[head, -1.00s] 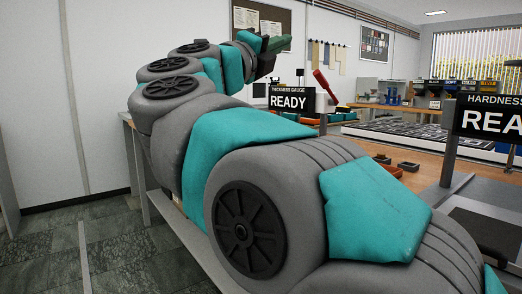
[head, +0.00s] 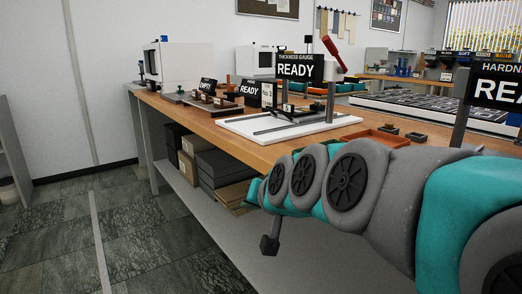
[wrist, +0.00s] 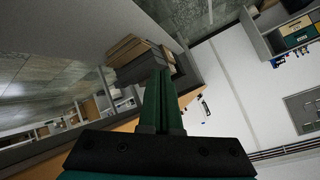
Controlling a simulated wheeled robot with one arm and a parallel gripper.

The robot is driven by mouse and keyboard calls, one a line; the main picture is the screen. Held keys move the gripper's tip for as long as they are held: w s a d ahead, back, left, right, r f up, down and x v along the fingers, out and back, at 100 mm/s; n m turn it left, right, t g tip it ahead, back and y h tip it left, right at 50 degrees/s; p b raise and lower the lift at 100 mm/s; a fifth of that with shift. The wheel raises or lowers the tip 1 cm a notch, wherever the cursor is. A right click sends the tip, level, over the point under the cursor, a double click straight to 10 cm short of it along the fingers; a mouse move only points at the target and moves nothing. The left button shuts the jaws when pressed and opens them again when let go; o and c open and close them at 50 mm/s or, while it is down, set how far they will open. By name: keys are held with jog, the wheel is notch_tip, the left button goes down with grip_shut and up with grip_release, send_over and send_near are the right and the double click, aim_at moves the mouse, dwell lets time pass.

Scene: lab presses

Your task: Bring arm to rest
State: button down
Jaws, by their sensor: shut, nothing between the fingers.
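My arm (head: 400,195) reaches in from the right of the head view, low and in front of the workbench's near edge. Its end points left, toward the floor side of the bench. My gripper (head: 252,190) is partly hidden behind the wrist links there. In the wrist view my gripper (wrist: 160,75) shows its two green fingers side by side and together, with nothing between them.
The wooden workbench (head: 205,122) carries a thickness gauge with a READY sign (head: 300,67), a white box-shaped machine (head: 180,62) and small trays. Boxes (head: 222,165) sit on the shelf below. The tiled floor (head: 140,240) at left is open.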

jog(key=s+d+f+g+h, duration=0.1)
jog(key=s+d+f+g, duration=0.3)
jog(key=s+f, duration=0.3)
jog(key=s+d+f+g+h, duration=0.2)
jog(key=s+d+f, duration=0.4)
jog(key=s, duration=0.7)
jog(key=s+d+f+n+g+h, duration=0.1)
jog(key=s+d+f+g, duration=0.4)
jog(key=s, duration=0.6)
notch_tip(320, 180, down, 3)
jog(key=shift+d+r+g+h, duration=0.25)
jog(key=shift+d+h, duration=0.25)
jog(key=shift+d, duration=0.6)
jog(key=c, duration=1.6)
grip_release()
